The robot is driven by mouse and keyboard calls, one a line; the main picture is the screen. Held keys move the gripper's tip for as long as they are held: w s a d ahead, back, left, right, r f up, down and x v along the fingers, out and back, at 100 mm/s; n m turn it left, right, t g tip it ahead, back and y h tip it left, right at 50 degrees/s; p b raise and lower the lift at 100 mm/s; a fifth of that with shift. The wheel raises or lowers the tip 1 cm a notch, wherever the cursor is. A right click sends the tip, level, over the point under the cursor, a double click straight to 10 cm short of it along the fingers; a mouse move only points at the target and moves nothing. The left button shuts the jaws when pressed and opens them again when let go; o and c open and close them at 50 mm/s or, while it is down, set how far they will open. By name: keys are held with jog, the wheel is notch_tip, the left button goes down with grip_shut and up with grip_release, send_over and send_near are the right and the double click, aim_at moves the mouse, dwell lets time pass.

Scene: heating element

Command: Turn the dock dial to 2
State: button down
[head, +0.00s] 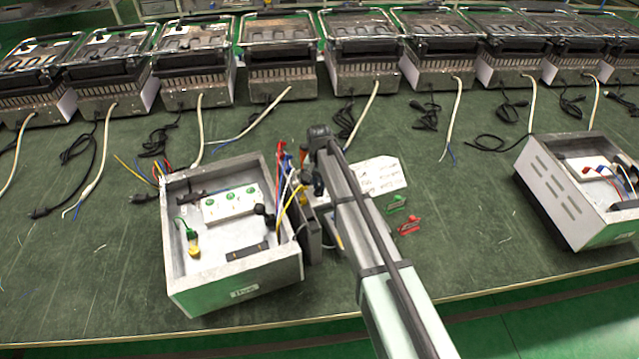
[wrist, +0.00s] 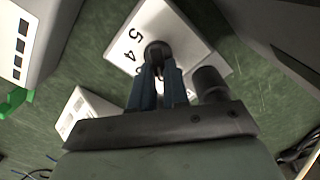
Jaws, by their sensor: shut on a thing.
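In the wrist view, the dock dial is a dark round knob (wrist: 157,49) on a white plate (wrist: 185,27) printed with numbers. The digits 5 and 4 can be read left of the knob; the others, including any 2, are hidden or unclear. My gripper (wrist: 160,68) has its blue fingers shut on the knob. The pointer's setting cannot be told. In the head view, my arm covers the dial, and the fingers cannot be made out.
An open metal box (head: 235,287) with wiring stands just left of my arm. Another box (head: 560,190) stands at the right. Green clips (head: 397,203) and red clips (head: 409,226) lie beside my arm. Several grills with loose cables line the back. The green bench is clear front right.

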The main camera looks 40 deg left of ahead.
jog(key=c, duration=1.1)
grip_release()
notch_tip(320, 180, up, 14)
jog(key=shift+f, duration=0.1)
